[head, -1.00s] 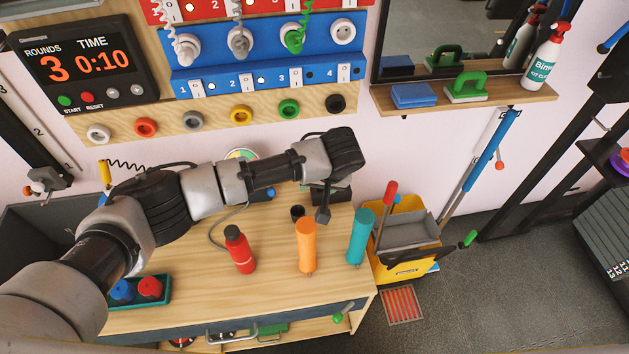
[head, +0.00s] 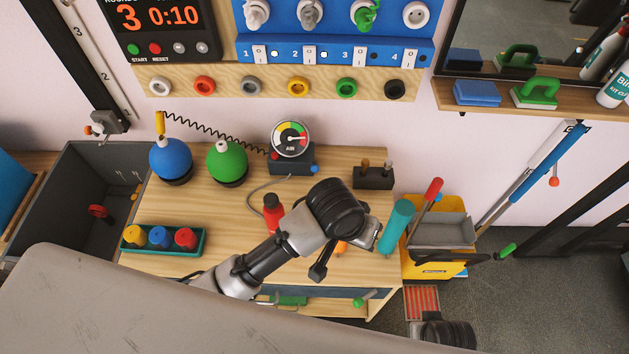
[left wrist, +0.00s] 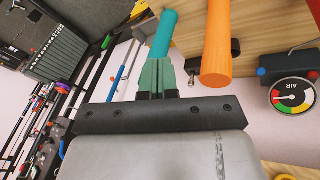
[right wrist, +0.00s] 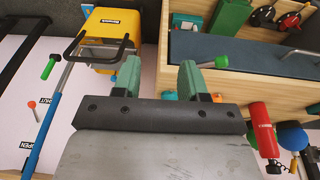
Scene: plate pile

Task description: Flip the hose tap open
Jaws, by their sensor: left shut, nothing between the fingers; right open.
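No part is clearly marked as the hose tap. A short lever with a green tip (head: 366,299) sticks out at the table's front right corner. A green-tipped lever (right wrist: 221,62) also shows by the right fingers in the right wrist view; I cannot tell whether they touch. A grey wall fitting with an orange knob (head: 107,122) is at the far left. My left gripper (left wrist: 157,68) is shut and empty, close to the teal cylinder (left wrist: 163,36) and the orange cylinder (left wrist: 216,50). My right gripper (right wrist: 158,75) is open and empty by the cabinet front.
A red bottle (head: 272,208), blue ball (head: 170,158), green ball (head: 226,160) and air gauge (head: 291,140) stand on the table. A yellow bucket (head: 432,265) stands right of it. My left arm hides part of the table.

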